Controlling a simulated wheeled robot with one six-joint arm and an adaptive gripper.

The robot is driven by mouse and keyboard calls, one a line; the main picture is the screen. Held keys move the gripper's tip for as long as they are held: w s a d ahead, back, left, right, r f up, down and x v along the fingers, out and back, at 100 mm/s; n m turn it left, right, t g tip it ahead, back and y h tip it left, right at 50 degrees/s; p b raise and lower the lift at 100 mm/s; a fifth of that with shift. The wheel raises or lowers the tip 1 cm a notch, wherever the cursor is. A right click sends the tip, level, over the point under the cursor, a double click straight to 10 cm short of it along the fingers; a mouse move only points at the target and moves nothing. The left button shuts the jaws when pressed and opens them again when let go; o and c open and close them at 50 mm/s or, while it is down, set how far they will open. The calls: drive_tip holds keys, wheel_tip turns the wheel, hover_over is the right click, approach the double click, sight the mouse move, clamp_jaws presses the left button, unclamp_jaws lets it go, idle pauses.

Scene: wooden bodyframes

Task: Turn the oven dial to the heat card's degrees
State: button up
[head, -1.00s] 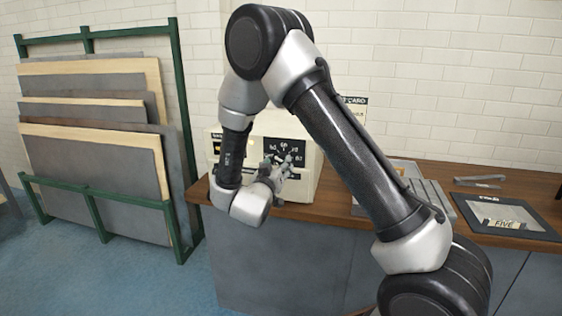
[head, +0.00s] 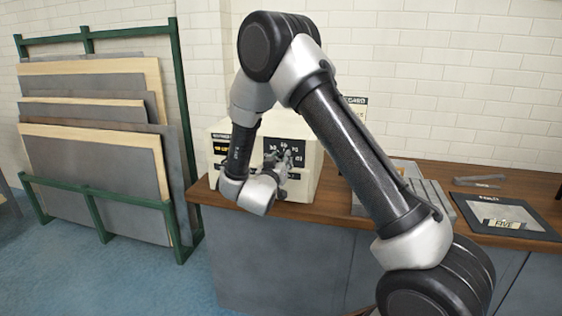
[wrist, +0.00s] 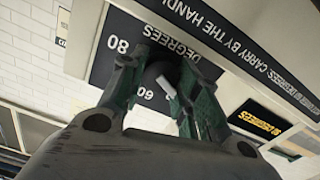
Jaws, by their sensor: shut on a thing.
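The cream oven (head: 301,178) stands on the wooden counter, with a black dial panel on its front. My gripper (head: 284,160) is at that panel in the head view. In the wrist view, my gripper (wrist: 160,75) has its two green-grey fingers shut on the dial (wrist: 158,72), a dark round knob with a pale mark. The panel (wrist: 112,68) shows "DEGREES", "80" and "60" near the knob; other numbers are hidden by the fingers. The heat card (head: 356,103) stands behind my arm; only part of its heading shows and its degrees are hidden.
A grey tray (head: 432,197) and a dark-framed board (head: 508,216) lie on the counter (head: 330,208) to the right. A metal piece (head: 478,182) lies behind the board. A green rack (head: 183,140) with several panels stands at the left.

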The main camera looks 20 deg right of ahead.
drive_tip(key=shift+d+m, duration=0.1)
drive_tip(key=shift+m, duration=2.9)
drive_tip(key=o, duration=1)
drive_tip(key=v, duration=1.2)
drive_tip(key=shift+s, duration=0.1)
